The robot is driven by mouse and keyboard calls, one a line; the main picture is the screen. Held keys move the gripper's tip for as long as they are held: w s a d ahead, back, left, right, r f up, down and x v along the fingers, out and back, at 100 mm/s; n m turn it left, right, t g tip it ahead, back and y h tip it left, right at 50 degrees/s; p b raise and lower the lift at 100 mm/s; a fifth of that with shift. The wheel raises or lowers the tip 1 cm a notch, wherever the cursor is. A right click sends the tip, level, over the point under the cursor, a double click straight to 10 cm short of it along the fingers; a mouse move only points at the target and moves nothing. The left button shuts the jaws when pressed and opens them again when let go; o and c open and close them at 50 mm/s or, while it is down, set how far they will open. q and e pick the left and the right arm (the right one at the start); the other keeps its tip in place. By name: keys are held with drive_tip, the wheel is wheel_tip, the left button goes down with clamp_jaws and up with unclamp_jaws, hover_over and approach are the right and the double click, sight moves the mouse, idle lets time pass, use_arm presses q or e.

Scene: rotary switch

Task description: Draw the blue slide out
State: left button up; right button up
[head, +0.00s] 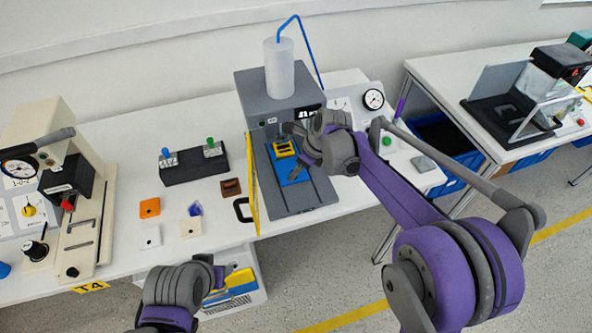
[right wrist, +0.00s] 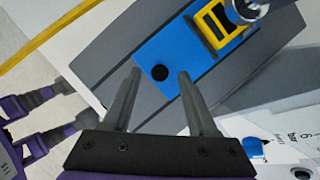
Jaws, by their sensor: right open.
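The blue slide (head: 291,171) lies in the grey channel of the grey press-like machine (head: 262,97). It bears a yellow frame (head: 285,149), also seen in the right wrist view (right wrist: 215,27), under a metal plunger. A round black knob (right wrist: 160,73) stands near the slide's front end. My right gripper (head: 300,168) is open above the slide. In the right wrist view its two fingers (right wrist: 160,76) appear on either side of the knob, not touching it; their height above it is unclear. My left gripper (head: 222,277) is open and empty before the table's front edge.
A yellow-edged panel (head: 253,190) with a black handle stands along the machine's left side. A black block with two switches (head: 194,163) and several small tiles lie left of it. A gauge box (head: 362,105) stands right. A beige machine (head: 75,190) stands far left.

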drive_tip(key=shift+x, duration=0.8)
clamp_jaws()
idle(0.9)
